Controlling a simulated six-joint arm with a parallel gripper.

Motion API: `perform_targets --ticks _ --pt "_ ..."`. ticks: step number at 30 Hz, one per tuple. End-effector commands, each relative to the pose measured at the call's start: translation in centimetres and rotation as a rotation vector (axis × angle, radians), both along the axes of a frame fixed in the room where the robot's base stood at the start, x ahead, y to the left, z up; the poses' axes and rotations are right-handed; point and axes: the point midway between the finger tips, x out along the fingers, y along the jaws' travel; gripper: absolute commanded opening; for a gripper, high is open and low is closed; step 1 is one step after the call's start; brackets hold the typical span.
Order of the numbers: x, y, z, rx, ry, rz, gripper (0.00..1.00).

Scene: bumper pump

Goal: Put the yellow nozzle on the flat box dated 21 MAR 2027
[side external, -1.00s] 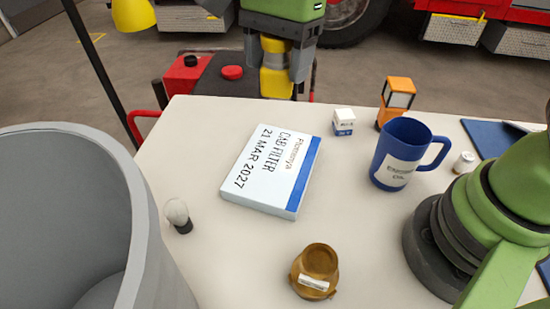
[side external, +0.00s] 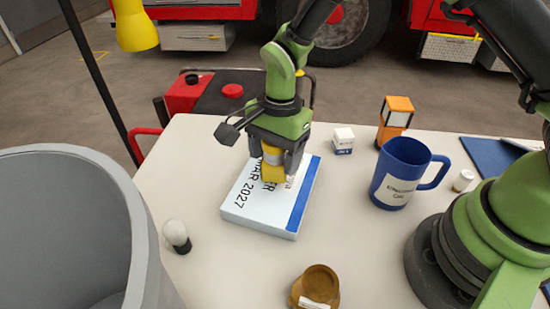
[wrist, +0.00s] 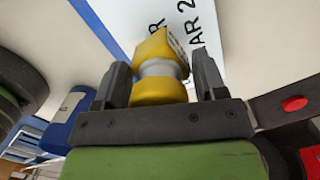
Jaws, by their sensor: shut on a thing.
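My gripper (side external: 275,158) is shut on the yellow nozzle (side external: 272,169), which has a silver-grey middle band. In the wrist view the nozzle (wrist: 156,92) sits between the two dark jaws of my gripper (wrist: 161,80). The flat box (side external: 262,218), white with a blue edge strip, lies on the table under the nozzle. The gripper and nozzle hide part of its print, but "MAR 2027" shows. The box also shows beyond the nozzle in the wrist view (wrist: 213,18). I cannot tell whether the nozzle touches the box.
A blue mug (side external: 400,172), a small white carton (side external: 343,141) and an orange object (side external: 395,118) stand right of the box. A brown pot (side external: 315,285) is at the front. A white-and-black bulb-shaped object (side external: 177,235) and a large grey bin (side external: 145,250) are left.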

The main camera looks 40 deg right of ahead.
Motion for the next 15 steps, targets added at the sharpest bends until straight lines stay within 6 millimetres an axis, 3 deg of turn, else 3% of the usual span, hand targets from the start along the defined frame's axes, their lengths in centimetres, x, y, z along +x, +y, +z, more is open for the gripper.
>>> perform_targets --ticks 3,14,15 --pt "-0.02 -0.01 -1.30 0.000 0.001 0.000 0.34" --pt "0.03 0.00 -1.62 0.000 -0.001 0.000 0.34" --pt "0.02 0.00 -1.70 0.000 -0.001 0.000 0.67"
